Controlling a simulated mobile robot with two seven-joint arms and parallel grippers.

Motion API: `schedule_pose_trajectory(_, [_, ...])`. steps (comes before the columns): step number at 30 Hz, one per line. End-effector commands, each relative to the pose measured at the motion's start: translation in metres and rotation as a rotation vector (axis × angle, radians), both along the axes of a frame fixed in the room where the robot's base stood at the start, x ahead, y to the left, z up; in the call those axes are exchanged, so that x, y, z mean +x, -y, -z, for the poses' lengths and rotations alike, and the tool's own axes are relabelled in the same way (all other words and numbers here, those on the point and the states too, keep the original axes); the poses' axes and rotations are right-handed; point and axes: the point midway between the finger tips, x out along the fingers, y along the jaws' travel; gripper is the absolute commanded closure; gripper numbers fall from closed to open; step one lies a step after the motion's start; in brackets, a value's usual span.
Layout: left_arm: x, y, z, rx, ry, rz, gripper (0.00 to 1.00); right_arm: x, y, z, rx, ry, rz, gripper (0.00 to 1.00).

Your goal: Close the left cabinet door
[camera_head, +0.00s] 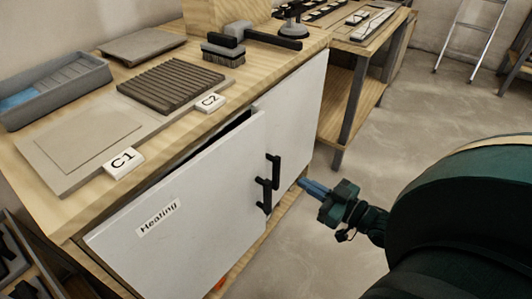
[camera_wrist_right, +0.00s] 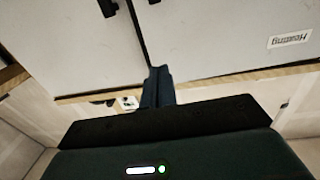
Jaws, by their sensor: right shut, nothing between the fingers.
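The left cabinet door (camera_head: 190,215) is white with a "Heating" label and a black handle (camera_head: 263,196). It stands slightly ajar, with a dark gap along its top and its free edge out in front of the right door (camera_head: 292,115). The right door looks closed and has its own black handle (camera_head: 275,170). My right gripper (camera_head: 303,183) is shut and empty, to the right of the handles. The turned wrist view shows its fingers (camera_wrist_right: 158,75) near the doors' lower part; I cannot tell whether they touch. My left gripper is out of view.
The wooden cabinet top (camera_head: 75,195) carries a blue-grey tray (camera_head: 55,90), a ribbed dark plate (camera_head: 172,85), a brush (camera_head: 222,53) and cards C1 (camera_head: 123,162) and C2 (camera_head: 210,102). A second table (camera_head: 345,95) stands behind right. Floor (camera_head: 420,110) beyond my arm is clear.

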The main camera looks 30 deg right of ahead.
Motion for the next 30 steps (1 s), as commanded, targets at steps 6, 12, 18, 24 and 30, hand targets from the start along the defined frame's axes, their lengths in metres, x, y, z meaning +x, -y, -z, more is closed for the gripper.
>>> schedule_pose_trajectory(6, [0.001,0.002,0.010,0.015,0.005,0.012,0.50,0.038,-0.012,0.001,0.000,0.010,-0.001,1.00])
schedule_pose_trajectory(12, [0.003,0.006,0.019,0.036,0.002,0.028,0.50,0.075,-0.023,0.001,-0.001,0.010,-0.001,1.00])
schedule_pose_trajectory(18, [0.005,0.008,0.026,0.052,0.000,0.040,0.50,0.105,-0.033,0.000,-0.002,0.009,-0.001,1.00])
schedule_pose_trajectory(24, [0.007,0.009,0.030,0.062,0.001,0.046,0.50,0.122,-0.039,0.000,-0.003,0.006,-0.001,1.00])
schedule_pose_trajectory(30, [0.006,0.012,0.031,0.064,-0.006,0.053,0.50,0.125,-0.040,0.001,-0.005,0.004,-0.002,1.00])
